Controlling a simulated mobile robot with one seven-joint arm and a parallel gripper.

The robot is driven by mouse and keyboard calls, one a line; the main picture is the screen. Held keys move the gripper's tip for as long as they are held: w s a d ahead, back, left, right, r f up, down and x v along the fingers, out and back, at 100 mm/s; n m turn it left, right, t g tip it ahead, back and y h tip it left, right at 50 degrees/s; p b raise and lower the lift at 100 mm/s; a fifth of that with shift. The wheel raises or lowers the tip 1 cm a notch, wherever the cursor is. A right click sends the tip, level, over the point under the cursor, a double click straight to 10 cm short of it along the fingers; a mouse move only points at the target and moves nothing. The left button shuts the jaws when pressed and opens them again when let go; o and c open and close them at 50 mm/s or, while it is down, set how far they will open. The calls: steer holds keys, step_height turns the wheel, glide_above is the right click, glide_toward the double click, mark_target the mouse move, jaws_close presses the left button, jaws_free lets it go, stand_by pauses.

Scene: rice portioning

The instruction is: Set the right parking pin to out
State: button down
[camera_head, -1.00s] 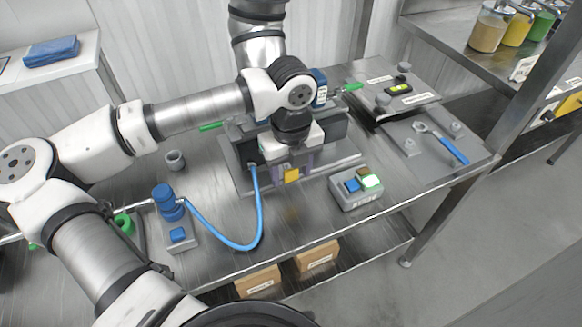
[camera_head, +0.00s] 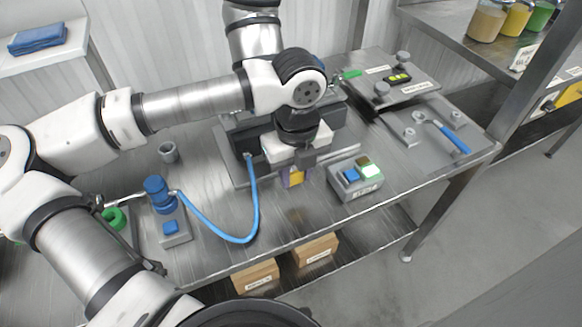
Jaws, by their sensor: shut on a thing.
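A green handle (camera_head: 352,74), likely the right parking pin, sticks out at the right rear end of the dark fixture (camera_head: 336,118) on the steel bench. Its shaft is too small to show whether the pin is in or out. My gripper (camera_head: 296,177) points down at the front of the fixture, well forward and left of the green handle. It is shut on a small yellow block (camera_head: 295,178), with purple parts at the block's sides. My wrist and forearm hide much of the fixture's top and left side.
A grey button box (camera_head: 357,189) stands right of my gripper. A blue hose (camera_head: 253,205) runs from the fixture to a blue-topped device (camera_head: 160,195). Plates with knobs and a blue-handled tool (camera_head: 454,139) lie at right. The bench's front edge is close.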

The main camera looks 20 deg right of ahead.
steer(key=shift+s, duration=0.25)
steer(key=c, duration=1.1)
jaws_free()
steer(key=shift+o, duration=0.3)
steer(key=shift+r, duration=0.1)
step_height(320, 180, up, 14)
steer(key=b, duration=0.2)
steer(key=shift+f, duration=0.2)
